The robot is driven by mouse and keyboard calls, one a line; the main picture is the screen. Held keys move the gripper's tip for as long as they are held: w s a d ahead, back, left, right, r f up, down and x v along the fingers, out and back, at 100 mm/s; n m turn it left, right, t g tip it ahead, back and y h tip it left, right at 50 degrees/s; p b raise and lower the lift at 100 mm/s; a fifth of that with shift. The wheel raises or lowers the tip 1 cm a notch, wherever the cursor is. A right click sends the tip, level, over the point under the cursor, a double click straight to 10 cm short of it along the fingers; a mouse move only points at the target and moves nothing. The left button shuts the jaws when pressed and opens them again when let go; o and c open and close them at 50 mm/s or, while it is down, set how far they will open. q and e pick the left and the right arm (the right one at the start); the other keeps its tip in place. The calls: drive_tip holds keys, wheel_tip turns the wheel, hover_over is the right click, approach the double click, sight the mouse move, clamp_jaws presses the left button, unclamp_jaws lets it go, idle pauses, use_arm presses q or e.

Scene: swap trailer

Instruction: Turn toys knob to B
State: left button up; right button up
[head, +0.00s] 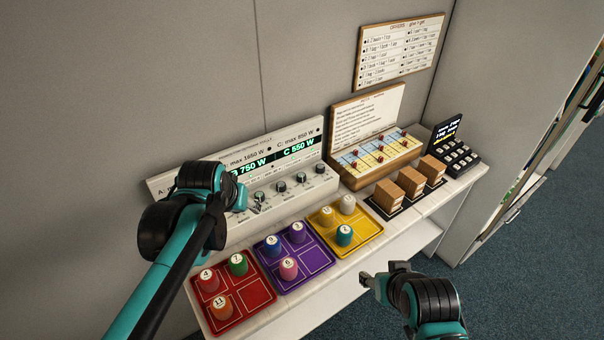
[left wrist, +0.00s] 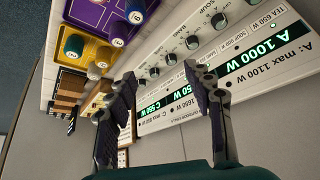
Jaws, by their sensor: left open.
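A white control panel (head: 318,128) with a row of small knobs stands against the wall. In the head view, knobs at its right end, such as this knob (head: 281,187), are visible, while my left arm hides its left part. In the left wrist view the knob row (left wrist: 192,42) runs diagonally, with a "SOUP" label legible at one knob; I cannot read which knob is toys. Displays read A 1000 W, B 750 W and C 550 W. My left gripper (left wrist: 163,85) is open and empty in front of the panel. My right gripper (head: 368,281) is off the table's front edge, its jaws unclear.
Red (head: 251,315), purple (head: 318,272) and yellow (head: 370,238) trays hold numbered pegs in front of the panel. Wooden blocks (head: 411,181), a board with red pieces (head: 375,176) and a black keypad (head: 462,153) stand to the right. An offers sign (head: 400,52) hangs on the wall.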

use_arm(q)
drive_tip(key=w+d+r+p, duration=0.1)
drive_tip(key=w+d+p, duration=0.15)
drive_tip(key=w, duration=0.65)
drive_tip(key=m+g+p, duration=0.2)
drive_tip(key=p, duration=0.1)
approach(301, 175)
drive_tip(key=shift+h, duration=0.3)
drive_tip(key=b+x, duration=0.1)
drive_tip(key=x, duration=0.7)
drive_tip(key=shift+w+a+f, duration=0.1)
drive_tip(key=shift+a+f, duration=0.05)
drive_tip(key=shift+f, duration=0.25)
drive_tip(key=c, duration=1.1)
